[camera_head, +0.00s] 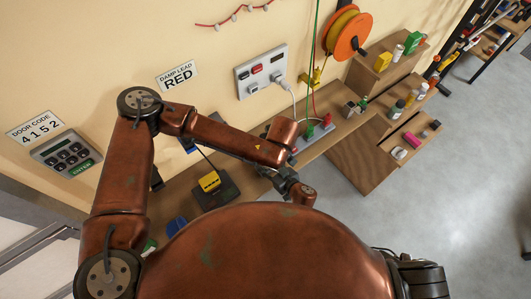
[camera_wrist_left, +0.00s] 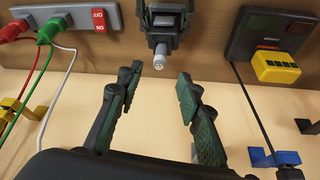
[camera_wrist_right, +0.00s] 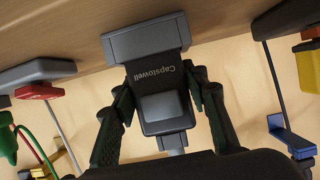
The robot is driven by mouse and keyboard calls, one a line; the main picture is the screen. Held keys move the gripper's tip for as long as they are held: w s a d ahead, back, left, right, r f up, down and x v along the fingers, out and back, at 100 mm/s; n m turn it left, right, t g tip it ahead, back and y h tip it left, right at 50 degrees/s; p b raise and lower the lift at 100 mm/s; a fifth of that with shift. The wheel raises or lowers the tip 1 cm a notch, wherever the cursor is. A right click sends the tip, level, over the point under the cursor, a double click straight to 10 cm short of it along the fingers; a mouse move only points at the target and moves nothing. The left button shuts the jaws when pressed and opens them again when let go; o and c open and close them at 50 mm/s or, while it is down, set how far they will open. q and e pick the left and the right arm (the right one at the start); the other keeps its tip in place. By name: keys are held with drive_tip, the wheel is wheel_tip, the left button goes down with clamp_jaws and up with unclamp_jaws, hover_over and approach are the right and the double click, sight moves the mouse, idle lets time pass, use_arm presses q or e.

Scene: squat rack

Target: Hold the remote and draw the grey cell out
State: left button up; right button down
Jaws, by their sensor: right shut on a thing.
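A dark remote (camera_wrist_right: 155,78) lettered "Capstowell" stands in the right wrist view, with a broad grey block (camera_wrist_right: 130,43) at its upper end. My right gripper (camera_wrist_right: 160,90) is shut on it, a finger on each side. In the left wrist view the remote (camera_wrist_left: 165,22) is at top centre, and the pale grey cell (camera_wrist_left: 158,62) sticks out of its near end. My left gripper (camera_wrist_left: 157,84) is open and empty, its fingertips apart and just short of the cell. In the head view my arms hide the remote and cell.
A power strip (camera_wrist_left: 80,14) with red and green plugs lies left of the remote in the left wrist view. A dark box (camera_wrist_left: 262,38) with a yellow block (camera_wrist_left: 274,68) is on the right. Blue (camera_wrist_left: 272,158) and yellow (camera_wrist_left: 38,112) hooks and hanging cables flank the clear middle.

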use_arm(q)
drive_tip(key=shift+x, duration=3.7)
drive_tip(key=shift+c, duration=0.3)
clamp_jaws()
